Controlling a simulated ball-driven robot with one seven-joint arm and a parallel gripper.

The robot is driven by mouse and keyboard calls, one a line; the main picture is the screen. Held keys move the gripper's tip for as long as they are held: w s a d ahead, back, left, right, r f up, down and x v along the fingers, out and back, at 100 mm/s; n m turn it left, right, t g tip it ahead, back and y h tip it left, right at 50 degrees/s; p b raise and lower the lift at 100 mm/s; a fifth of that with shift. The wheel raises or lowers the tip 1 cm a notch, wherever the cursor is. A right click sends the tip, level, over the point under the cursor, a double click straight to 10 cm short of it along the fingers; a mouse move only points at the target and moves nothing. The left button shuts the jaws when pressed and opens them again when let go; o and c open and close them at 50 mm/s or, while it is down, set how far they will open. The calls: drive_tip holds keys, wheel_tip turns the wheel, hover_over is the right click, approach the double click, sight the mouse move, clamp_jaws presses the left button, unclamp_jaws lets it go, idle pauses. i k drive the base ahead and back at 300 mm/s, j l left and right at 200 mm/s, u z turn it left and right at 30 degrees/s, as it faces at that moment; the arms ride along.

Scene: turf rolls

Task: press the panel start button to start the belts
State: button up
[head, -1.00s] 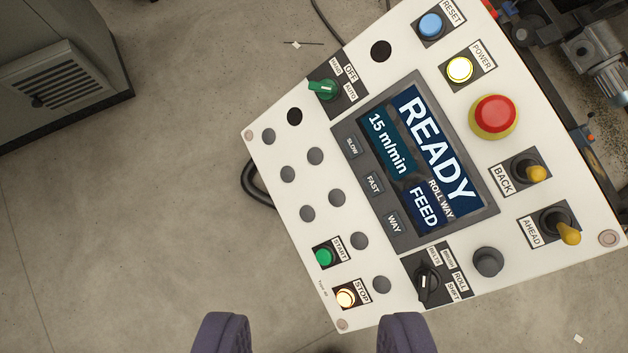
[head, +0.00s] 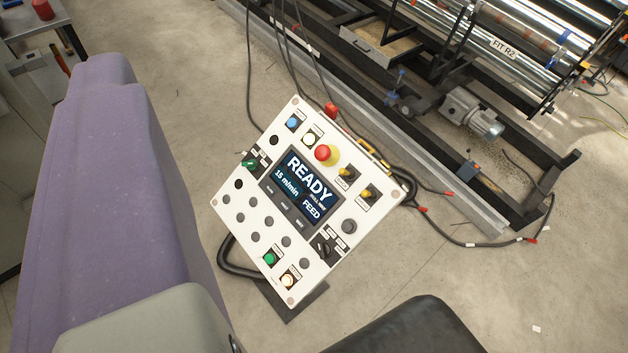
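The white control panel (head: 345,257) stands tilted in the middle of the view on a dark base. Its green start button (head: 270,258) is near the lower edge, uncovered. The stop button (head: 288,281) beside it glows warm white. The display (head: 303,187) reads READY, 15 m/min and FEED. A large purple part, seemingly one finger of my gripper (head: 105,190), fills the left side close to the camera, apart from the panel in the picture. I cannot make out a second finger, so the opening is hidden.
A red emergency stop (head: 323,153) and yellow levers sit on the panel's upper right. Behind are a machine frame with rollers (head: 490,55) and a motor (head: 473,112). Cables lie on the floor right of the panel. Open concrete floor (head: 480,290) is at lower right.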

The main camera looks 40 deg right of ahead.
sight(270, 258)
drive_tip(key=z, duration=0.75)
drive_tip(key=k+j+u, duration=0.2)
drive_tip(key=k, duration=0.3)
drive_tip(key=j+z, duration=0.1)
drive_tip(key=z, duration=0.15)
drive_tip(key=u, duration=0.25)
